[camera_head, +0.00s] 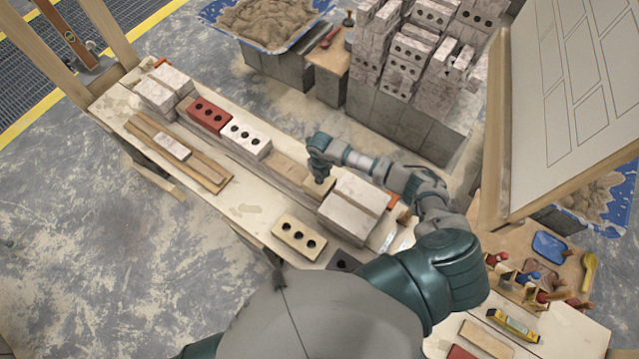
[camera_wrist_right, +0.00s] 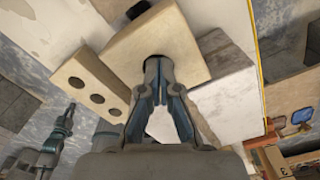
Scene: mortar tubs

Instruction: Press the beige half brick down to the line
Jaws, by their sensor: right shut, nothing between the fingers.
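The beige half brick (camera_wrist_right: 190,42) shows in the wrist view as a block with one dark hole. In the head view it sits in the row on the bench, mostly hidden by my right gripper (camera_head: 320,178). My right gripper is shut and empty, pointing down. Its fingertips (camera_wrist_right: 158,66) overlap the edge of the hole; I cannot tell whether they touch the brick. I cannot make out the line. My left gripper seems to show small and unclear at the left of the wrist view (camera_wrist_right: 64,122); its jaws cannot be read.
The row holds a red brick (camera_head: 208,115) and a white three-hole brick (camera_head: 246,137). Pale blocks (camera_head: 350,206) stand right beside my right gripper. A beige three-hole brick (camera_head: 298,238) lies at the bench's front edge.

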